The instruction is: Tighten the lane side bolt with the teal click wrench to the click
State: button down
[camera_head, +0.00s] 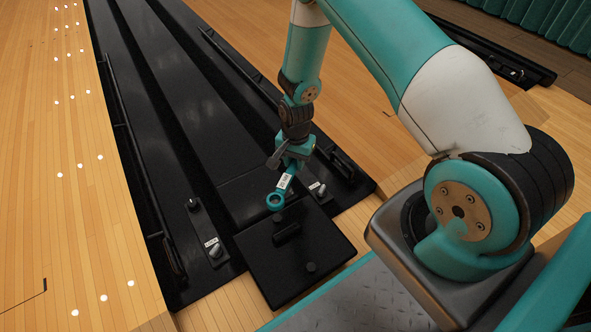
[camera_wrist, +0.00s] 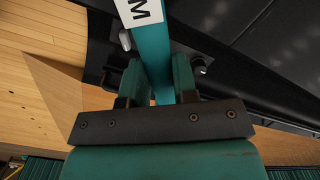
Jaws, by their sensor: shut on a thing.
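My gripper (camera_head: 290,158) is shut on the teal click wrench (camera_head: 283,186) and holds it above the black ball return housing. The wrench slopes down to the left, with its ring end (camera_head: 275,201) over the edge of the black lid. In the wrist view the wrench (camera_wrist: 151,45) runs between the fingers, with part of a white label marked "M". A silver bolt head (camera_head: 216,251) is on the labelled plate at left, and another (camera_head: 320,190) is at right. The labels are too small to read. The ring is apart from both bolts.
The black lid (camera_head: 310,243) has a bar handle (camera_head: 286,233) and small knobs. A dark knob (camera_head: 193,204) stands on the left plate. Black rails and a long trough run toward the back. Wooden lane floor (camera_head: 75,220) is open at left.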

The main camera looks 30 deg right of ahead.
aim_at(321, 209)
jog(key=shift+r+p, duration=0.15)
jog(key=shift+p, duration=0.3)
jog(key=shift+f+b, duration=1.6)
jog(key=shift+f, duration=2.65)
jog(key=shift+s, duration=0.1)
jog(key=s+m, duration=0.2)
jog(key=s+d+m, duration=0.1)
jog(key=s+m, duration=0.1)
jog(key=s+d+m, duration=0.1)
jog(key=s+m, duration=0.1)
jog(key=shift+s+d, duration=0.1)
jog(key=shift+s, duration=0.1)
jog(key=s+m, duration=0.4)
jog(key=s+a+m, duration=0.1)
jog(key=s+m, duration=0.1)
jog(key=s, duration=0.1)
jog(key=shift+a, duration=0.1)
jog(key=shift+w+d+n, duration=0.2)
jog(key=shift+w+n, duration=0.25)
jog(key=shift+w, duration=0.1)
jog(key=shift+w+d+n, duration=0.2)
jog(key=shift+w+n, duration=0.25)
jog(key=shift+w, duration=0.1)
